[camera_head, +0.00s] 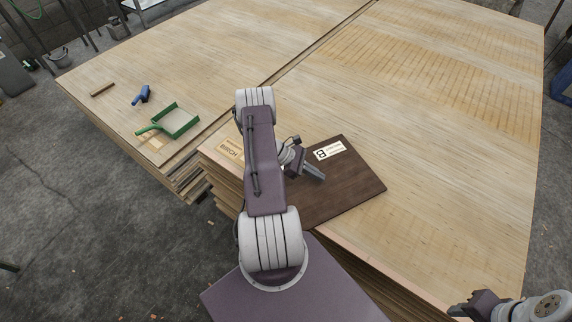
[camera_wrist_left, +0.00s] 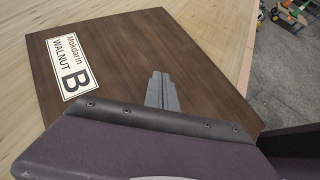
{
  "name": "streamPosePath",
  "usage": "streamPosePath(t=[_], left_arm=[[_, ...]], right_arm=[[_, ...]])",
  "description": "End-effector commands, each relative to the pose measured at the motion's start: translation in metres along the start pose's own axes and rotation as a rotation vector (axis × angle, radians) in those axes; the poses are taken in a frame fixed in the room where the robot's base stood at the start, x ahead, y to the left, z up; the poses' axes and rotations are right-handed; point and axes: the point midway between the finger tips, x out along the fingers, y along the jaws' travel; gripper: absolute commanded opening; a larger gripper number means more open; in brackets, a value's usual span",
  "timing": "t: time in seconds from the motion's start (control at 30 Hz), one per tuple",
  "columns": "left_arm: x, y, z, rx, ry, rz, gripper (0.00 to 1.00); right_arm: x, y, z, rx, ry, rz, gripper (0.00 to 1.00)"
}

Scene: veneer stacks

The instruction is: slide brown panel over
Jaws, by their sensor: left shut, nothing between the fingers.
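The brown panel (camera_head: 350,183) lies flat on the near left corner of the right-hand veneer stack. It carries a white label with a B (camera_head: 329,150). In the left wrist view the panel (camera_wrist_left: 115,55) fills the middle, and its label reads WALNUT. My left gripper (camera_head: 318,176) is over the panel, with its fingers together and empty. In the left wrist view the fingertips (camera_wrist_left: 161,76) point at the panel's dark surface; I cannot tell whether they touch it. My left arm hides the panel's left part. My right gripper (camera_head: 462,309) is at the bottom right, partly cut off.
The right-hand stack (camera_head: 440,150) has wide bare wood beyond the panel. A BIRCH label (camera_head: 229,149) lies left of my arm. On the left-hand stack (camera_head: 200,50) are a green tray (camera_head: 181,127), a blue tool (camera_head: 142,95) and a brown stick (camera_head: 103,89). A narrow gap separates the stacks.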

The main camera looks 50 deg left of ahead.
Motion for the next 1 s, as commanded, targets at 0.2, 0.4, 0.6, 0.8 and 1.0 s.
streamPosePath(t=[0.2,0.4,0.6,0.8,1.0], left_arm=[[-0.019,0.002,-0.008,-0.002,0.004,0.002,0.00],[-0.059,0.002,-0.036,-0.001,0.004,0.004,0.00],[-0.099,0.002,-0.065,-0.001,0.006,0.003,0.00],[-0.138,0.001,-0.094,-0.001,0.006,0.002,0.00],[-0.168,0.002,-0.115,0.000,0.004,0.000,0.00]], right_arm=[[-0.001,0.000,0.000,0.000,0.000,0.000,0.42],[0.007,0.000,0.001,0.000,0.000,0.000,0.42],[0.017,0.000,0.002,0.000,0.000,0.000,0.42],[0.030,0.001,0.003,0.000,0.000,0.000,0.42],[0.046,0.001,0.005,0.000,0.000,0.000,0.42]])
